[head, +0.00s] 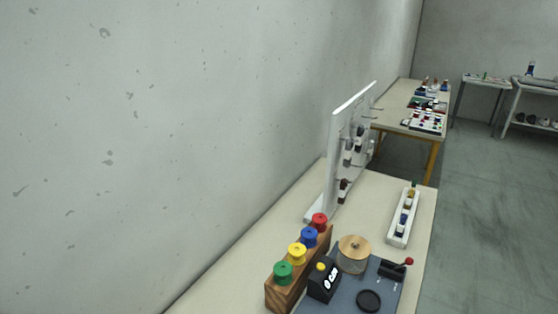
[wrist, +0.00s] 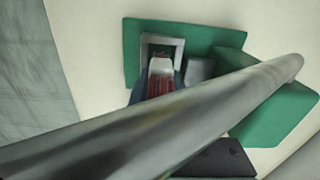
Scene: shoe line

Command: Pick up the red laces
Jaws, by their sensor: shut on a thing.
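In the wrist view, a red bundle with a pale band or tip, which looks like the red laces (wrist: 161,84), sits in my gripper (wrist: 161,75). My gripper is shut on it, with dark edges showing on both sides. The bundle lies in front of a square grey frame (wrist: 175,43) on a green panel (wrist: 133,38). A thick metal bar crosses the view and hides the lower part of the bundle and gripper. The head view does not show my gripper or these laces.
A green block (wrist: 275,118) and a dark plate (wrist: 222,160) lie near the bar. In the head view, a wooden rack (head: 283,290) holds red, blue, yellow and green spools beside a white pegboard (head: 338,140). A white tray (head: 396,236) stands right. Grey floor is clear.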

